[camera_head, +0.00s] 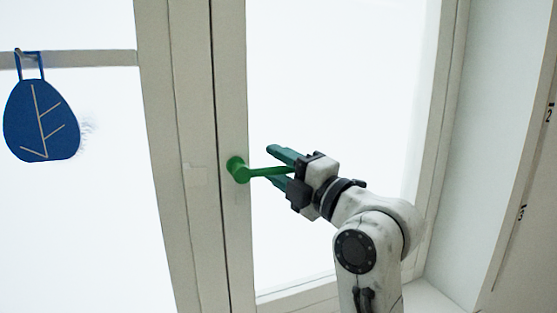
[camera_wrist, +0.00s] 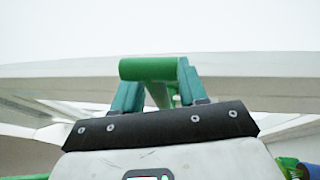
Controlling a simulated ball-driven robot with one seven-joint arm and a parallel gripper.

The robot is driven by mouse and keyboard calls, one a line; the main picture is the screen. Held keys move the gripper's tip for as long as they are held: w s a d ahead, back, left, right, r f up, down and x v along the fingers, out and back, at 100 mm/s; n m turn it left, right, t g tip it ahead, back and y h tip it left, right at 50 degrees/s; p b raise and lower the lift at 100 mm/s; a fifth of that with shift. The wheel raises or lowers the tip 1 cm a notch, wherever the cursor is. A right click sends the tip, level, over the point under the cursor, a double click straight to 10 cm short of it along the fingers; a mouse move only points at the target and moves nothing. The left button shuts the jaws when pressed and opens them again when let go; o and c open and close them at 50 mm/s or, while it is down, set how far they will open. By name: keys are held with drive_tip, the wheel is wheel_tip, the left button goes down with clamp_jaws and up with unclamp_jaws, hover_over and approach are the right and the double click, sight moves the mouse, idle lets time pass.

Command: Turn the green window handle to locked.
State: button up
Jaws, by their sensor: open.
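The green window handle (camera_head: 238,171) is mounted on the pale window frame in the head view. Its lever points right, close to horizontal, and its outer end runs between the fingers of my gripper (camera_head: 280,169). In the wrist view the green handle (camera_wrist: 150,69) lies across the top between the two teal fingers of my gripper (camera_wrist: 153,92). The fingers are open, one on each side of the lever. Whether either finger touches it I cannot tell. Part of the lever's end is hidden by the gripper.
The window frame (camera_head: 230,230) stands upright behind the handle, with bright glass on both sides. A blue leaf-shaped ornament (camera_head: 40,120) hangs at the left, apart from the arm. A pale wall recess (camera_head: 490,130) lies to the right.

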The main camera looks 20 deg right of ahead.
drive_tip(key=shift+w, duration=0.1)
drive_tip(key=shift+c, duration=0.3)
clamp_jaws()
idle(0.4)
